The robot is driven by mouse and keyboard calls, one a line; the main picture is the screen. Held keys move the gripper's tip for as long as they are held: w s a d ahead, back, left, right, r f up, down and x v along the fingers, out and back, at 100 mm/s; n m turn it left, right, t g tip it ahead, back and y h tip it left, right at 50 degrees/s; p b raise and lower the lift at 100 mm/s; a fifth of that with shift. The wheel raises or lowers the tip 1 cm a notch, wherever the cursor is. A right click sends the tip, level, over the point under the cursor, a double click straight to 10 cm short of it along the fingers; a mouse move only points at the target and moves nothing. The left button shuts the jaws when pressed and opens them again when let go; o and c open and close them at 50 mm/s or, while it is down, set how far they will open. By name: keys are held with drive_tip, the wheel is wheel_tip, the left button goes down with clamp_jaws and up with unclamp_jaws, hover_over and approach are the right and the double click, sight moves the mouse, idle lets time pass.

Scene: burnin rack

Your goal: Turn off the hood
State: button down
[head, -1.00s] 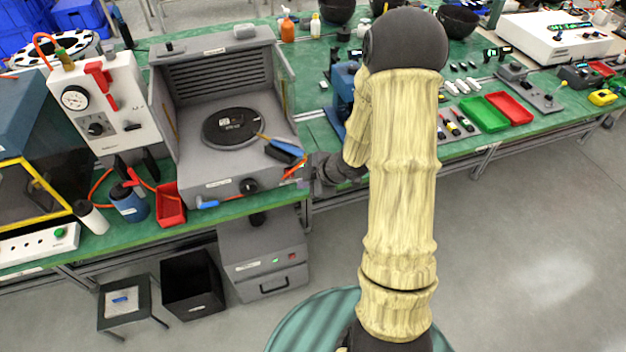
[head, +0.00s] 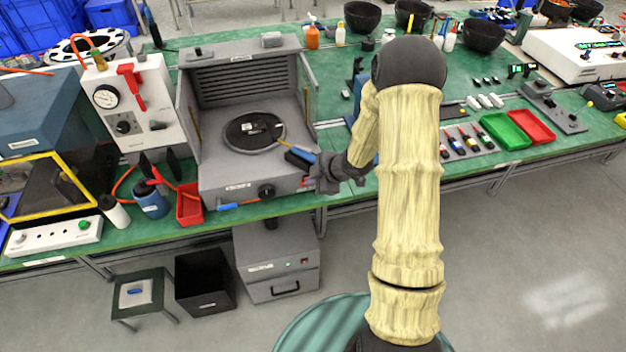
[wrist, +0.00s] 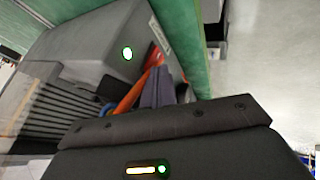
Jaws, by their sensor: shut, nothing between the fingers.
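The grey hood (head: 212,178), an open-fronted booth with a slatted back and a black round plate inside, stands on the green bench left of my arm. A black knob (head: 266,190) is on its front panel. My gripper (head: 318,180) is shut and empty, just right of the hood's front right corner and apart from the knob. Its fingertips are small and partly hidden by my wrist in the head view.
A red bin (head: 189,208) and blue jar (head: 150,202) are left.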

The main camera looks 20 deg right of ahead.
drive_tip(key=shift+w, duration=0.15)
drive_tip(key=shift+r+p, duration=0.65)
drive_tip(key=shift+r, duration=0.25)
drive_tip(key=shift+w, duration=0.1)
drive_tip(key=s+a+p+v, duration=0.1)
drive_tip(key=v, duration=1.1)
drive_tip(key=shift+s+f, duration=0.2)
